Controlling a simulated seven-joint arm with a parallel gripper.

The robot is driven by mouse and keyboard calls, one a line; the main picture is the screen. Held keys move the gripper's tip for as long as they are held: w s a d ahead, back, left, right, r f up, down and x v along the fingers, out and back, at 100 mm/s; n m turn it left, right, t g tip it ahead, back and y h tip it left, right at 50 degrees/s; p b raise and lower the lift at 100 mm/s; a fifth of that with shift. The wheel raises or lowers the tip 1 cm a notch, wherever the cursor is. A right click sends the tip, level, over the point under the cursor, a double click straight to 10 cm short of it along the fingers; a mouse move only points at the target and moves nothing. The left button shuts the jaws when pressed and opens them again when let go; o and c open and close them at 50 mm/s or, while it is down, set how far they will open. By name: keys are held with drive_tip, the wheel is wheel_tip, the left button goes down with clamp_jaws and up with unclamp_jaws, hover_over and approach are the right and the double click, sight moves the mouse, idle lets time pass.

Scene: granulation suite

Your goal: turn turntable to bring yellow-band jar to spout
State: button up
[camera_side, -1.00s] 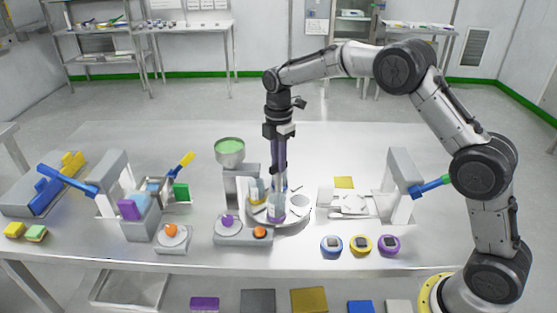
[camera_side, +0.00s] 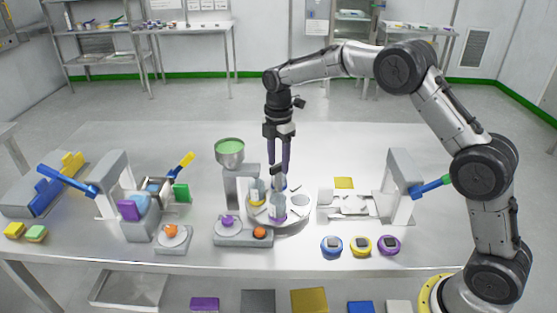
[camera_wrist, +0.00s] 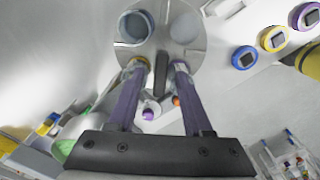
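The round turntable (camera_side: 297,218) stands mid-table and carries clear jars. The yellow-band jar (camera_side: 257,194) is on its left side, beside the grey hopper stand (camera_side: 236,187). The purple-band jar (camera_side: 278,208) is at the front. The blue-band jar (camera_side: 281,184) is at the back; it also shows in the wrist view (camera_wrist: 136,27). My gripper (camera_side: 279,165) is above the turntable, fingers apart. In the wrist view, a dark upright piece (camera_wrist: 160,72) shows between the fingertips (camera_wrist: 156,66), with no visible contact. The spout under the hopper (camera_side: 230,153) is hard to make out.
A base with purple and orange buttons (camera_side: 243,232) stands in front of the hopper. Blue, yellow and purple ringed pieces (camera_side: 360,244) lie front right. A blue-handled press (camera_side: 402,185) stands right, another station (camera_side: 113,185) left. The back of the table is clear.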

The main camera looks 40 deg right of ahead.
wheel_tip(320, 180, up, 14)
idle(0.7)
drive_tip(key=shift+f, duration=0.1)
